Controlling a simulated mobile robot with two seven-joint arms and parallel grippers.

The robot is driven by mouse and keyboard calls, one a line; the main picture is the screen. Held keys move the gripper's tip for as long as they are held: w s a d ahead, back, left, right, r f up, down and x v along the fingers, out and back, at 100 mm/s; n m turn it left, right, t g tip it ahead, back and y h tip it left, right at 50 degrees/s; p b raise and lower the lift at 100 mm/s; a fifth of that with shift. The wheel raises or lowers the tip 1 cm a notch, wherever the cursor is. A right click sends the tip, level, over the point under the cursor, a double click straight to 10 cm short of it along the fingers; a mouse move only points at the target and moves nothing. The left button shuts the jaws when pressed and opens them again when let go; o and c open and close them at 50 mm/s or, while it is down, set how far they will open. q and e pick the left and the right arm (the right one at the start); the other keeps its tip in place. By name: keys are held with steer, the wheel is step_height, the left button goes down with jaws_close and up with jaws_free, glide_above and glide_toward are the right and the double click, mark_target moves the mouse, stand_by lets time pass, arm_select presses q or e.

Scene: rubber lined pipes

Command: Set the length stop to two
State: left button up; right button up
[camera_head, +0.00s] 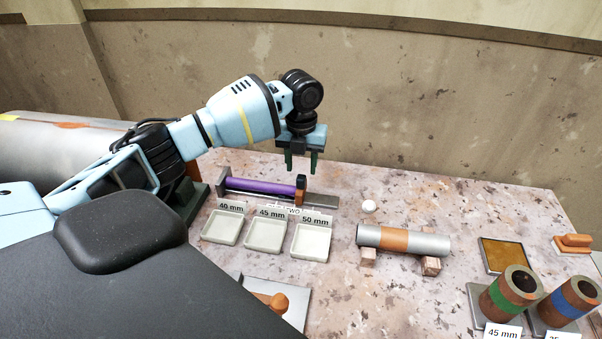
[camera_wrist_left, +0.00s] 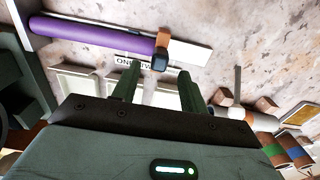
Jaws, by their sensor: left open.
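The length stop (camera_head: 300,188) is a small dark block with an orange part on a metal rail (camera_head: 325,201). It stands at the right end of a purple rod (camera_head: 262,187) lying along the rail. In the left wrist view the stop (camera_wrist_left: 161,56) is beside a white label (camera_wrist_left: 130,60) reading "ONE" and "TWO", partly hidden by a finger. My left gripper (camera_head: 301,168) is open and empty, pointing down above the stop. In the left wrist view its two fingers (camera_wrist_left: 157,82) are apart, with the stop just beyond them. My right gripper is not in view.
Trays marked 40 mm (camera_head: 223,228), 45 mm (camera_head: 265,236) and 50 mm (camera_head: 312,243) stand in front of the rail. A pipe with an orange band (camera_head: 428,243) rests on blocks. Banded cylinders (camera_head: 509,293) stand at right.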

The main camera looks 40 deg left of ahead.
mark_target(301, 176)
arm_select(q)
steer(key=shift+r, duration=1.55)
